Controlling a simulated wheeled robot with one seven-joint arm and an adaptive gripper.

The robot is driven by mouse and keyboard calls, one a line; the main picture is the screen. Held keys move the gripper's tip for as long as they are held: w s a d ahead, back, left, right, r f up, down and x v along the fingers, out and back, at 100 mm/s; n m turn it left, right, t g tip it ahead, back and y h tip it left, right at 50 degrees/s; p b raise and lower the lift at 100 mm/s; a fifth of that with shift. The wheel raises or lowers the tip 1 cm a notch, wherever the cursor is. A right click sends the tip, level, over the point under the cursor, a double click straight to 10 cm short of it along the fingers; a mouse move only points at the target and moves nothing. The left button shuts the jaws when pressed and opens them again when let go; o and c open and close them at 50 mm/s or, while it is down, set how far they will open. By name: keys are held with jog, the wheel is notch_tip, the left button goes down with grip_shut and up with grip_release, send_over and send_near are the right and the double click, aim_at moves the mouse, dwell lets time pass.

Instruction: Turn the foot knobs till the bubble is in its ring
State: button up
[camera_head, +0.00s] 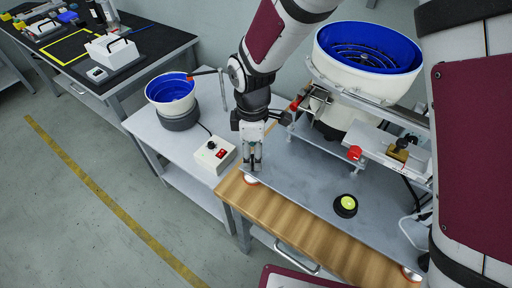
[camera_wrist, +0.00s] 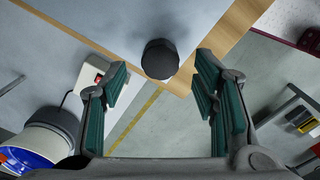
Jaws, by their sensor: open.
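The bubble level (camera_head: 346,204) is a black round with a yellow-green face on the grey plate (camera_head: 305,186); it is too small to tell where the bubble sits in its ring. A dark round foot knob (camera_wrist: 160,58) stands at the plate's corner in the wrist view. In the head view my gripper (camera_head: 253,165) points down over that corner and largely hides the knob; a pale, orange-edged foot (camera_head: 250,180) shows below. My gripper (camera_wrist: 165,95) is open, its green-padded fingers apart with the knob beyond them and nothing held. Another foot (camera_head: 411,273) shows at the plate's front right corner.
A large blue-lined bowl feeder (camera_head: 366,50) and its rail stand behind the plate. A red knob (camera_head: 355,153) is on the rig. On the left table are a small blue bowl (camera_head: 170,88) and a control box (camera_head: 215,155). The wooden edge (camera_head: 300,232) is clear.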

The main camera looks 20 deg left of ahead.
aim_at(253, 160)
jog(key=shift+f, duration=1.55)
jog(key=c, duration=1.2)
jog(key=shift+o, duration=0.2)
